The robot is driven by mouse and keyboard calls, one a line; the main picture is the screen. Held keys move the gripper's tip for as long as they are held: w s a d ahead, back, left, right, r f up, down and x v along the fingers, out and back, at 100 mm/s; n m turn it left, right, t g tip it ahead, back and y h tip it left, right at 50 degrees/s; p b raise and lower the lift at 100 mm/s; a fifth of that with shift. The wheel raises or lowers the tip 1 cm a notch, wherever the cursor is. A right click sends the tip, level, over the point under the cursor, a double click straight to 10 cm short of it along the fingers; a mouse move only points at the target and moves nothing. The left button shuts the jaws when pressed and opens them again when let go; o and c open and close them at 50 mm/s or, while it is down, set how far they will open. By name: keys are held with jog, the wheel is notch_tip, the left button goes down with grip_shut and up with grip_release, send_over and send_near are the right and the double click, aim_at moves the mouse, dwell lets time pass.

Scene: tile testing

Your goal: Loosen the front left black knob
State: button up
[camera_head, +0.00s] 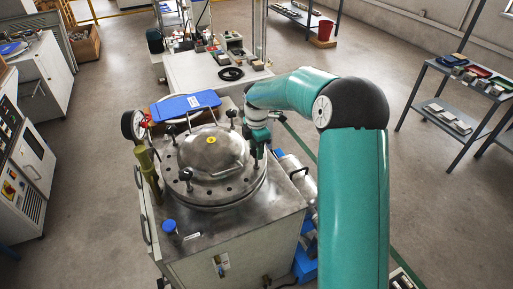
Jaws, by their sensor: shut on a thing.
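A round metal pressure vessel lid (228,160) sits on a metal-topped cabinet, with several black knobs around its rim. One black knob (186,174) is at the lid's near left in the picture, another (172,131) at its far left, and one (231,114) at the back. My gripper (257,150) is at the lid's right edge, pointing down and shut on a knob there. The gripped knob is mostly hidden by the fingers, and its tightness cannot be seen.
A pressure gauge (133,124) and brass-coloured pipe (147,170) stand left of the lid. A blue cap (169,226) is on the cabinet's near left corner. A cluttered bench (205,78) stands behind; floor is open at left.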

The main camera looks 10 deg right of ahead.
jog(key=o, duration=1)
notch_tip(320, 180, up, 14)
jog(key=shift+f, duration=0.1)
